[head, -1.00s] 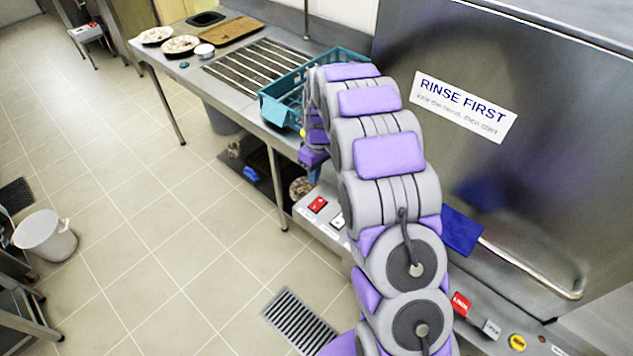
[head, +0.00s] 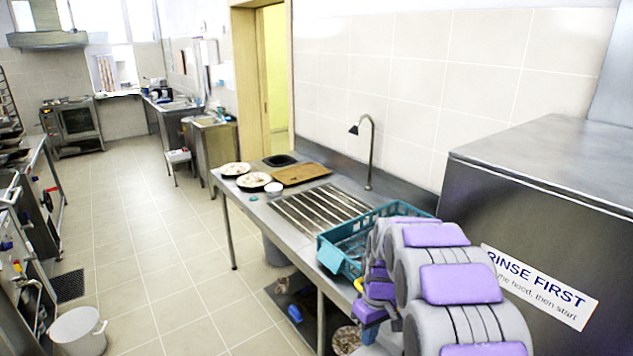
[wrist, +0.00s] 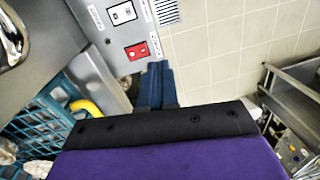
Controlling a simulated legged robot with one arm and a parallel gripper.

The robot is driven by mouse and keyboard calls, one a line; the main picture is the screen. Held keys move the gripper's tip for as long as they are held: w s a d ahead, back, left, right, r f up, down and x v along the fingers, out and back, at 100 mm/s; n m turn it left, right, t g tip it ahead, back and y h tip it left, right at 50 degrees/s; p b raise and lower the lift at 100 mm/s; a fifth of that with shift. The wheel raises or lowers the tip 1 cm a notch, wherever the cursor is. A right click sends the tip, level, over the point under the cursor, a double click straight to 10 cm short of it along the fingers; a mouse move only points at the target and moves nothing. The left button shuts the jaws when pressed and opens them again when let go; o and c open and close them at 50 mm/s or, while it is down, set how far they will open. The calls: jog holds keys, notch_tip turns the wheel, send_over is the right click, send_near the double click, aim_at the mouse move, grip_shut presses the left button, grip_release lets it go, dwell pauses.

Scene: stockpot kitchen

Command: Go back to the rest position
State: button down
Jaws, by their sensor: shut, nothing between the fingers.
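My gripper (wrist: 155,84) shows in the wrist view as two dark blue fingers. They are shut together with nothing between them, over the floor near a grey panel with a red switch (wrist: 137,51) and a white switch (wrist: 122,13). In the head view my arm is folded at the lower right, in front of the steel machine (head: 560,190) with the "RINSE FIRST" sign (head: 540,285).
A teal basket (head: 335,258) sits on the counter close to my arm, and its side (wrist: 60,120) shows at the wrist view's left. Plates (head: 254,180), a brown board (head: 300,173) and a faucet (head: 370,150) are further back. Floor is open at left, with a white bucket (head: 78,330).

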jog(key=s+r+m, duration=0.1)
jog(key=s+r, duration=0.4)
jog(key=s, duration=0.3)
jog(key=s+r+m, duration=0.2)
jog(key=s+r, duration=0.3)
jog(key=s, duration=0.3)
jog(key=s+r+m+h, duration=0.1)
jog(key=s+m, duration=0.2)
jog(key=s, duration=1.8)
jog(key=shift+s+d+r+g, duration=0.15)
jog(key=shift+d+r+g, duration=0.1)
jog(key=shift+d+g, duration=0.2)
